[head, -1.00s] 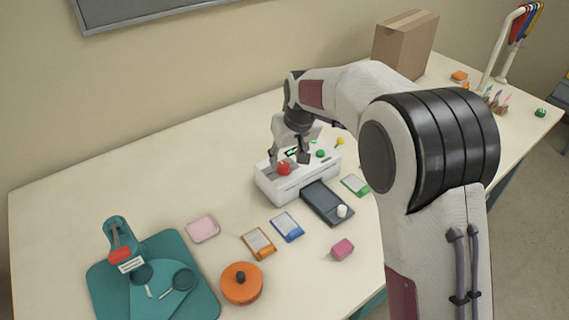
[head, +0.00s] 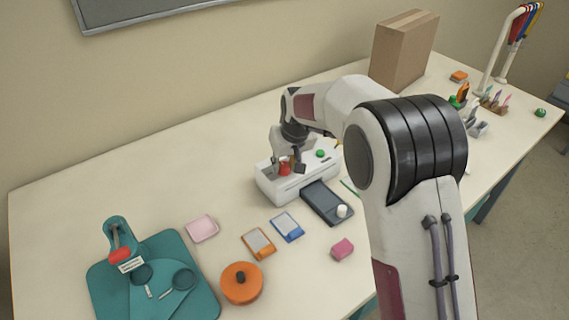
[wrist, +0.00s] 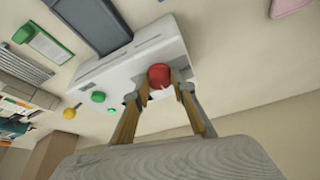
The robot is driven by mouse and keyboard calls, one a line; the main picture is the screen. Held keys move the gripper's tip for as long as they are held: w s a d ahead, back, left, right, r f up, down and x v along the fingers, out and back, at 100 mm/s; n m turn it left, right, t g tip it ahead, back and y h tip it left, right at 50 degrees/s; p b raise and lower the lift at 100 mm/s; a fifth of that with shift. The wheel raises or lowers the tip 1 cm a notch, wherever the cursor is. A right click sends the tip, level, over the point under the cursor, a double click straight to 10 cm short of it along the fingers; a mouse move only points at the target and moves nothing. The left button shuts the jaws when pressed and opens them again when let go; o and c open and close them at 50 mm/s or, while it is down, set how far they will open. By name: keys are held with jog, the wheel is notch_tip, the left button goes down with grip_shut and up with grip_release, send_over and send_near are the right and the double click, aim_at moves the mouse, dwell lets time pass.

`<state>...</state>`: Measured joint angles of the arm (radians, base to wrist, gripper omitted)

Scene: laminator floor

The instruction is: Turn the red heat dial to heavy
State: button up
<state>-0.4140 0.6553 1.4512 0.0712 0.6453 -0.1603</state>
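The red heat dial (head: 285,167) sits on top of the white laminator (head: 275,190), near its left end. In the wrist view the red dial (wrist: 159,76) has a pale pointer mark on its lower edge. My gripper (head: 287,165) points down at the dial. In the wrist view the fingers of my gripper (wrist: 158,92) stand apart, one on each side of the dial. I cannot tell whether they touch it. The dial's scale and its heavy mark are not readable.
A green button (head: 320,153) is on the laminator, and a dark grey tray (head: 326,203) extends from its front. Orange (head: 258,243) and blue (head: 287,226) cards, a pink block (head: 342,249) and a teal trimmer board (head: 190,285) lie in front. A cardboard box (head: 403,50) stands behind.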

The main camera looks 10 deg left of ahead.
jog(key=shift+m+h, duration=0.3)
jog(key=shift+m, duration=0.4)
jog(key=shift+a+m+h, duration=0.2)
jog(key=shift+m+h, duration=0.6)
jog(key=shift+m, duration=1.4)
jog(key=shift+a+m+h, duration=0.1)
jog(key=shift+m+h, duration=0.8)
jog(key=shift+m, duration=1.8)
jog(key=o, duration=1.1)
jog(key=shift+r, duration=0.1)
